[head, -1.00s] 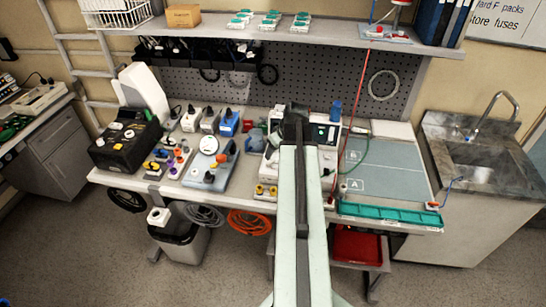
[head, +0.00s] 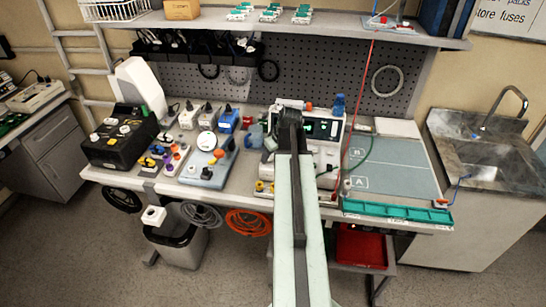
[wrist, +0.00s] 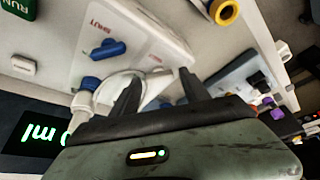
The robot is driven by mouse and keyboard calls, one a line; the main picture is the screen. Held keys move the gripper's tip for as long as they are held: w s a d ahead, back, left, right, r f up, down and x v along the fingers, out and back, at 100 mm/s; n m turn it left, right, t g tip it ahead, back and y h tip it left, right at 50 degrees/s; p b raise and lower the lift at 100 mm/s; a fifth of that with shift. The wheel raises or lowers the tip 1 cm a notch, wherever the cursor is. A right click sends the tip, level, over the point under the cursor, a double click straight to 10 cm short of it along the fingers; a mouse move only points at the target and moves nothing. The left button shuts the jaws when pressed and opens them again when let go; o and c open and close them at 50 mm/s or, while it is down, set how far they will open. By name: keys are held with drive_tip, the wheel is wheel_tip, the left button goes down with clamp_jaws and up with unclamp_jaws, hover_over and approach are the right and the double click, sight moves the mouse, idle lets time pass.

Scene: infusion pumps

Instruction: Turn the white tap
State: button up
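In the wrist view, a white rounded part (wrist: 152,84), probably the white tap, lies between and beyond my fingertips; part of it is hidden by the fingers. My gripper (wrist: 160,78) has its two dark fingers wide apart, with no clear contact on the white part. In the head view, my gripper (head: 290,116) is in front of the white pump (head: 325,150) with a lit green screen; my arm hides the fingers and the tap.
A yellow-ringed knob (wrist: 224,11) and a green lit display (wrist: 40,132) are close to my gripper. On the bench, a blue bottle (head: 338,104), a red cord (head: 362,100) and a teal tray (head: 396,210) are to the right. A blue-grey board (head: 207,172) is to the left.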

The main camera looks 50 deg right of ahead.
drive_tip(key=c, duration=1)
drive_tip(key=shift+d, duration=0.1)
drive_tip(key=shift+m, duration=0.3)
drive_tip(key=m, duration=0.1)
drive_tip(key=m+h, duration=0.1)
drive_tip(key=m, duration=0.1)
drive_tip(key=shift+a+g, duration=0.3)
drive_tip(key=m, duration=0.2)
drive_tip(key=m+g+h, duration=0.1)
drive_tip(key=m, duration=0.1)
drive_tip(key=m+h, duration=0.1)
drive_tip(key=m, duration=0.1)
drive_tip(key=shift+w+a, duration=0.2)
drive_tip(key=shift+w, duration=0.05)
drive_tip(key=shift+m, duration=0.3)
